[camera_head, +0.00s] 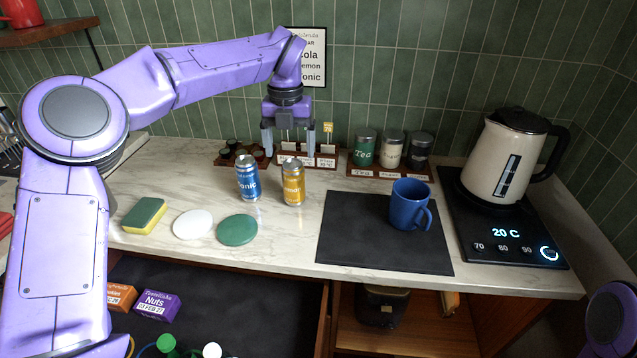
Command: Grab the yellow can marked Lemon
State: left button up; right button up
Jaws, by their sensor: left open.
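The yellow can (293,183) stands upright on the marble counter, its label partly readable as Lemon. A blue can (248,178) marked Tonic stands just to its left. My left gripper (289,150) hangs from the purple arm, fingers pointing down, open and empty. My right gripper is not in view; only a purple part of mine shows at the lower right.
A blue mug (408,205) stands on a black mat (345,240) to the right. A kettle (507,155) sits on its base. Racks with jars (364,150) line the wall. A sponge (144,215) and two discs (238,230) lie left. An open drawer (240,300) is below.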

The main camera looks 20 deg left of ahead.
aim_at(293, 179)
pick_arm(q)
notch_tip(293, 179, down, 10)
jog(key=shift+d+r+p, duration=0.15)
jog(key=shift+p, duration=0.55)
jog(key=shift+r, duration=0.1)
jog(key=c, duration=1.3)
